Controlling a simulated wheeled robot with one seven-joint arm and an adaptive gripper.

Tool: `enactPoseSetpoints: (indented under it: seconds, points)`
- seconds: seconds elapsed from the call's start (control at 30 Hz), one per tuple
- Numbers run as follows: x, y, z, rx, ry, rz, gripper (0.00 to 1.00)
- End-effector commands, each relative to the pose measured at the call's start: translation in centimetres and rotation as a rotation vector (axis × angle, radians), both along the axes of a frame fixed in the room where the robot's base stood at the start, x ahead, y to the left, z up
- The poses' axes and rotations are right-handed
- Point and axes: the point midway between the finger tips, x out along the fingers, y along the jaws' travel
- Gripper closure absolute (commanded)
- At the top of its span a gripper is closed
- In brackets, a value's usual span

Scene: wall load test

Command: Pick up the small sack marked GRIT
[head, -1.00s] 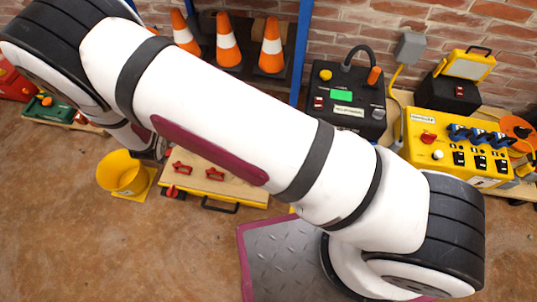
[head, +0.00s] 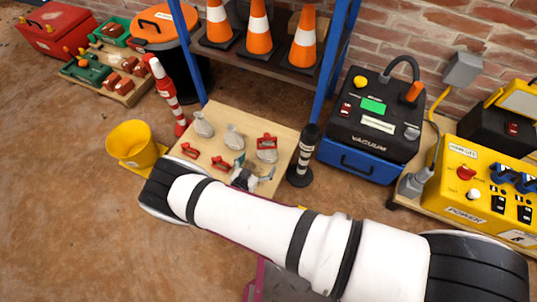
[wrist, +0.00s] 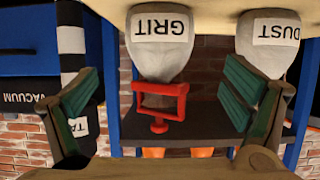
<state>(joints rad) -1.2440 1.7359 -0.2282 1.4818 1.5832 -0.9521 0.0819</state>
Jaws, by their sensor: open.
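The GRIT sack (wrist: 160,52) is a small grey-white sack with a black-lettered label, upside down in the wrist view. It appears to be the rightmost sack (head: 267,156) on the wooden board (head: 272,120) in the head view. A red frame-like clip with a knob (wrist: 160,104) shows at its narrow top end. The DUST sack (wrist: 268,48) stands beside it. My gripper (wrist: 165,95) is open, its green-padded fingers spread on either side of the GRIT sack's clip, with nothing held. In the head view my gripper (head: 250,178) is at the board's front right edge, partly hidden.
Two more red pieces (head: 220,163) lie on the board. A black-and-white striped post (head: 303,158) stands close to its right edge, and a red-and-white post (head: 166,90) behind its left side. A vacuum unit (head: 372,118), yellow bucket (head: 133,144) and cone shelf (head: 272,60) surround it.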

Motion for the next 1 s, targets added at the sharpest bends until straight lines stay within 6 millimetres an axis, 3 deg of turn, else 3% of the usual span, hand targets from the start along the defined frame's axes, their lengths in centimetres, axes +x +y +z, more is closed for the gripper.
enactPoseSetpoints:
  seconds: [0.2,0.47,0.8,1.0]
  points:
    - [2.8,-1.0,-1.5,0.001,0.001,0.001,0.06]
    - [4.1,-1.6,-2.4,0.0,0.001,0.001,0.06]
    - [7.3,-2.8,-4.5,0.001,0.001,0.001,0.06]
    - [7.6,-2.9,-4.4,0.001,0.003,0.001,0.06]
